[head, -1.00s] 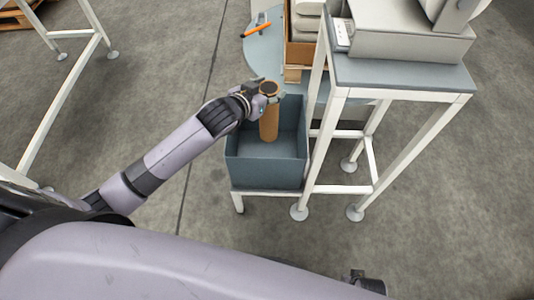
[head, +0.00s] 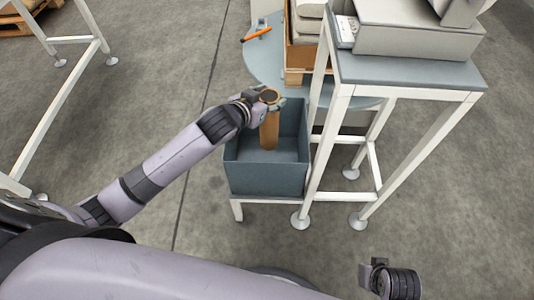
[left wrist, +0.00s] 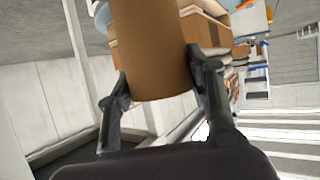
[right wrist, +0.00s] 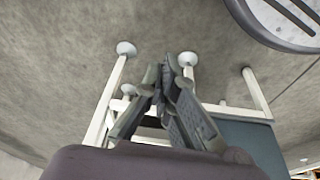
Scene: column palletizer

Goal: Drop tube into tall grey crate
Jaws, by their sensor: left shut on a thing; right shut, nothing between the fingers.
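Whether the tube's bottom touches the crate floor I cannot tell. My right gripper (head: 374,268) is low at the front right, away from the crate. Its fingertips meet with nothing between them in the right wrist view (right wrist: 170,65).
The crate rests on a low white stand (head: 237,208). A white-framed table (head: 410,75) with a grey machine stands close to its right. The floor at left is open.

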